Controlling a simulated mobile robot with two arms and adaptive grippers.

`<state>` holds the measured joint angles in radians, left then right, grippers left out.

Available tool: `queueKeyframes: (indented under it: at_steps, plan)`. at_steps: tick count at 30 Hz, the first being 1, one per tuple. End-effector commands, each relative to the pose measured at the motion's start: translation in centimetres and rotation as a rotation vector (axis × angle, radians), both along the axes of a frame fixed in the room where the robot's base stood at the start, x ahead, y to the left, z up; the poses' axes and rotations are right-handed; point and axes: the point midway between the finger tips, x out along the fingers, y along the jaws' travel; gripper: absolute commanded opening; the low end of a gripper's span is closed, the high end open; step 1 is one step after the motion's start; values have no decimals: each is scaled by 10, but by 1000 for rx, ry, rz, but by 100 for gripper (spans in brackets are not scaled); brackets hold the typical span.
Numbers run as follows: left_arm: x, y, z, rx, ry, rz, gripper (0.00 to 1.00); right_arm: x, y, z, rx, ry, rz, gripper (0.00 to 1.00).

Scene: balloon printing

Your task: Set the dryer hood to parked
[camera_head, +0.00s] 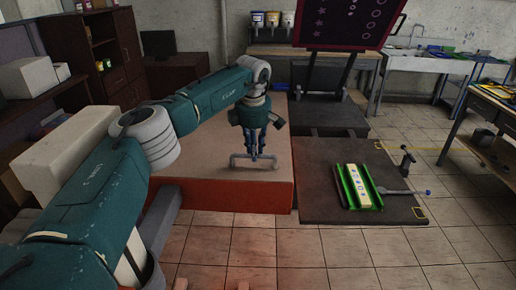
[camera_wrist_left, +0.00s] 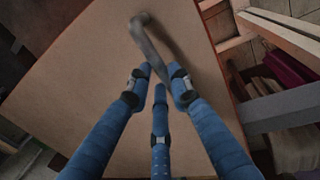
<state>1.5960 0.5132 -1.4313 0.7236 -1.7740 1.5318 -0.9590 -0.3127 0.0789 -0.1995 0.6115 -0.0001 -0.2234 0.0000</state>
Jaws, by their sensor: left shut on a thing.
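The dryer hood looks to be the large box with a tan top and red-lit front (camera_head: 225,195), left of the dark platform. A grey bar handle (camera_head: 240,163) stands on its top near the front right. My left gripper (camera_head: 258,153) points down at this handle and is shut on it. In the left wrist view the handle (camera_wrist_left: 150,42) runs between the blue fingertips (camera_wrist_left: 160,82), over the tan top (camera_wrist_left: 85,75). The exact contact is partly hidden by the fingers. My right gripper is not in view.
A dark platform (camera_head: 310,205) to the right bears a green-railed tray (camera_head: 343,185) with a pale printed strip, beside a lever with a blue knob (camera_head: 427,192). A dark printing screen (camera_head: 345,22) is tilted up behind. The tiled floor in front is clear.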

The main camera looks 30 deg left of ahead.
Motion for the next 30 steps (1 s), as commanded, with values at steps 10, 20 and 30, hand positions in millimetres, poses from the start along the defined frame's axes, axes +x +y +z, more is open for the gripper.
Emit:
queueKeyframes:
  at_steps: [10, 20, 30]
  plan:
    - [3, 9, 5, 12, -14, 16, 24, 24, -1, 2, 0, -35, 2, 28]
    - [2, 8, 3, 10, -10, 14, 39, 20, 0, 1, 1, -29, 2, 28]
    - [-5, 5, 43, 8, -13, 14, 39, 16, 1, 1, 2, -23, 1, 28]
